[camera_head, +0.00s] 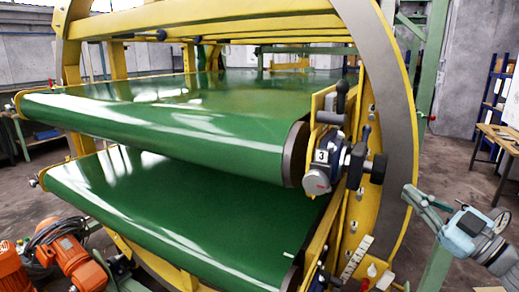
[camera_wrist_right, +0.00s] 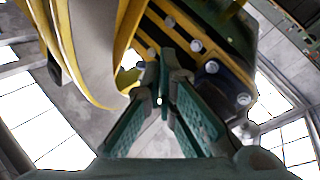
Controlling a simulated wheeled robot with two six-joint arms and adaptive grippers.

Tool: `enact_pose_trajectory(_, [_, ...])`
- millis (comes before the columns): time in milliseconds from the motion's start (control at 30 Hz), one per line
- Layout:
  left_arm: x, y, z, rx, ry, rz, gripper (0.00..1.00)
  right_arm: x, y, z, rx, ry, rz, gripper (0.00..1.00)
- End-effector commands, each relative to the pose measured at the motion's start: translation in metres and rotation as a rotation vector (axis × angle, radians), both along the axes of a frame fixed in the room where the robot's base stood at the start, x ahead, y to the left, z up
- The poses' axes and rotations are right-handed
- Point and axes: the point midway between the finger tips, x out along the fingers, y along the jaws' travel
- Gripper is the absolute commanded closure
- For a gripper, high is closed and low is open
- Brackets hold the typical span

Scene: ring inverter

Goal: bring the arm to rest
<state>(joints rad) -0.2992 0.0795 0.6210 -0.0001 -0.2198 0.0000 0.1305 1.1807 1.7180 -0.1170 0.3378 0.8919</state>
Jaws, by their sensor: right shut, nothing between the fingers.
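My right arm (camera_head: 472,232) comes in at the right edge of the head view, grey-teal in colour. Its right gripper (camera_head: 412,194) points left and up toward the yellow ring frame, apart from the ring inverter's green belts. In the wrist view the same gripper (camera_wrist_right: 164,72) has its two dark green ribbed fingers meeting at the tips. It is shut with nothing in it. My left arm and gripper are not in view.
The ring inverter has an upper green belt (camera_head: 170,115) and a lower green belt (camera_head: 180,210) inside a yellow and grey ring (camera_head: 398,110). A clamp unit marked 3 (camera_head: 330,160) sits at its right side. Orange motors (camera_head: 75,262) lie at lower left. A wooden table (camera_head: 500,138) stands right.

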Motion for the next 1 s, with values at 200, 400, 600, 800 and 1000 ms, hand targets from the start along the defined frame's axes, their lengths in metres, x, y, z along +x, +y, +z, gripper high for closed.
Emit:
enact_pose_trajectory(200, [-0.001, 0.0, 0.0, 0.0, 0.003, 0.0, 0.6, -0.016, 0.018, -0.181, 0.149, 0.355, -0.413, 1.0])
enact_pose_trajectory(400, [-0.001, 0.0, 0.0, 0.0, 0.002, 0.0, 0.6, -0.116, 0.054, -0.321, 0.116, 0.854, -0.654, 1.0])
enact_pose_trajectory(600, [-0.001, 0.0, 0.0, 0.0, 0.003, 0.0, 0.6, -0.21, 0.094, -0.378, 0.06, 1.218, -0.699, 1.0])
enact_pose_trajectory(800, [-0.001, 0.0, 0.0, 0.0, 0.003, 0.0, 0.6, -0.295, 0.133, -0.4, 0.01, 1.517, -0.665, 1.0])
enact_pose_trajectory(1000, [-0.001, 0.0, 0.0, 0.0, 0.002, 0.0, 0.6, -0.293, 0.127, -0.481, -0.005, 1.59, -0.676, 1.0])
